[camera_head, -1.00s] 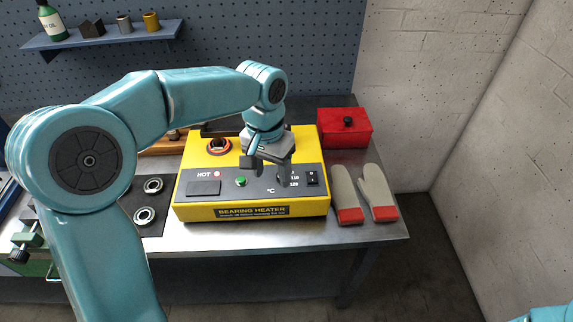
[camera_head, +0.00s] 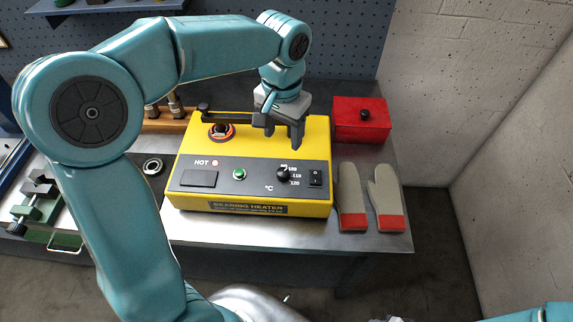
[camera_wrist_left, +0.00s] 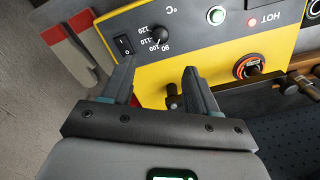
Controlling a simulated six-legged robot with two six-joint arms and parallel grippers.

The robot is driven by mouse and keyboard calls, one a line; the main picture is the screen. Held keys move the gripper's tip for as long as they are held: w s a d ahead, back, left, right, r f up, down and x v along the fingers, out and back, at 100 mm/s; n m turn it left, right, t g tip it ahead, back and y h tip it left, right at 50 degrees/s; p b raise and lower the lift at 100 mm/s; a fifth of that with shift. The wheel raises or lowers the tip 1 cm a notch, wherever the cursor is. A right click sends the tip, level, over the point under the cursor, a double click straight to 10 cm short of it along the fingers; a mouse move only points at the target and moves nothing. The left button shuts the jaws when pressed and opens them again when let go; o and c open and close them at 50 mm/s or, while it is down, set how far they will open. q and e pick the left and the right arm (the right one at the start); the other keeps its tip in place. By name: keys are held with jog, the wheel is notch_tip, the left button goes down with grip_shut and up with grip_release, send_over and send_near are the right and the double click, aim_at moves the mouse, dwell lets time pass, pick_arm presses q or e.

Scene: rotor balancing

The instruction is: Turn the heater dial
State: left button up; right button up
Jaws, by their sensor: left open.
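The heater dial (camera_head: 283,174) is a black knob on the grey front panel of the yellow bearing heater (camera_head: 205,150), beside its temperature numbers. The dial also shows in the wrist view (camera_wrist_left: 158,33), beyond the fingertips. I cannot read its exact setting. My left gripper (camera_head: 283,136) is open and empty. It hangs over the heater's top, behind and above the dial, with no contact. Its two fingers (camera_wrist_left: 159,72) are spread apart in the wrist view, with nothing between them. My right gripper is not seen.
A rocker switch (camera_head: 315,179) sits right of the dial, and a green button (camera_head: 239,174) left of it. An orange-ringed bearing (camera_head: 221,131) is on the heater's top. A red box (camera_head: 362,120) and gloves (camera_head: 386,198) lie to the right.

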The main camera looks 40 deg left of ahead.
aim_at(283, 171)
pick_arm(q)
jog(key=f, duration=0.8)
jog(key=f+p, duration=0.1)
jog(key=f, duration=0.3)
jog(key=shift+s+f, duration=0.1)
jog(key=shift+s, duration=0.15)
jog(key=shift+w+a+f, duration=0.15)
jog(key=shift+w+f, duration=0.15)
jog(key=shift+f, duration=0.35)
jog(key=shift+s+r, duration=0.15)
jog(key=shift+s, duration=0.05)
jog(key=shift+c, duration=0.6)
jog(key=c, duration=0.9)
